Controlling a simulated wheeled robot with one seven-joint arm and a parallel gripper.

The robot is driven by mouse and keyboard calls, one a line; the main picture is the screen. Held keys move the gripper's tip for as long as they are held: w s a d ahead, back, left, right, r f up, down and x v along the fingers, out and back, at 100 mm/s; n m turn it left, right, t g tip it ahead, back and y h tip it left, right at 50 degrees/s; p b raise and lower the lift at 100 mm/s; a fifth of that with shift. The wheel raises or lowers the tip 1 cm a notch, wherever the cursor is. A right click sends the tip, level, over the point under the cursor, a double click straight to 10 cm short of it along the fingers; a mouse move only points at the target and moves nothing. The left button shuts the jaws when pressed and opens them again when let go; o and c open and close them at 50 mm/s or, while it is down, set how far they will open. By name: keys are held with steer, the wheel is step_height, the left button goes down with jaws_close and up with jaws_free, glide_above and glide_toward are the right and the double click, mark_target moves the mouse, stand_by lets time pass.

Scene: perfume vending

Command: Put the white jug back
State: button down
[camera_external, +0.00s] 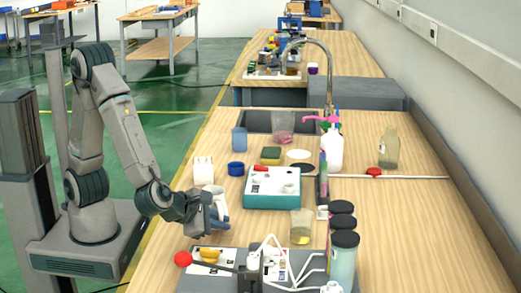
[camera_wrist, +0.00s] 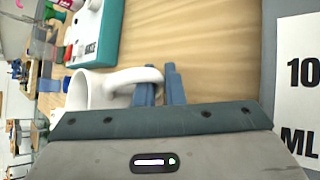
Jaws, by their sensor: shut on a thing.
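The white jug (camera_external: 213,191) is low over or on the wooden bench near its left edge, partly hidden by my gripper (camera_external: 219,222) in the external view. In the wrist view the white jug (camera_wrist: 88,91) lies sideways in the picture, its open mouth to the left and its looped handle reaching right. The blue fingers of my gripper (camera_wrist: 161,82) are shut on the jug's handle. I cannot tell whether the jug's base touches the bench.
A beaker of yellowish liquid (camera_external: 301,228) and black-lidded bottles (camera_external: 343,255) stand further right. A red-knobbed lever (camera_external: 183,259) is in front.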

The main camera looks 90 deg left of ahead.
steer(key=shift+f, duration=0.5)
steer(key=shift+f, duration=0.1)
steer(key=c, duration=1.5)
jaws_free()
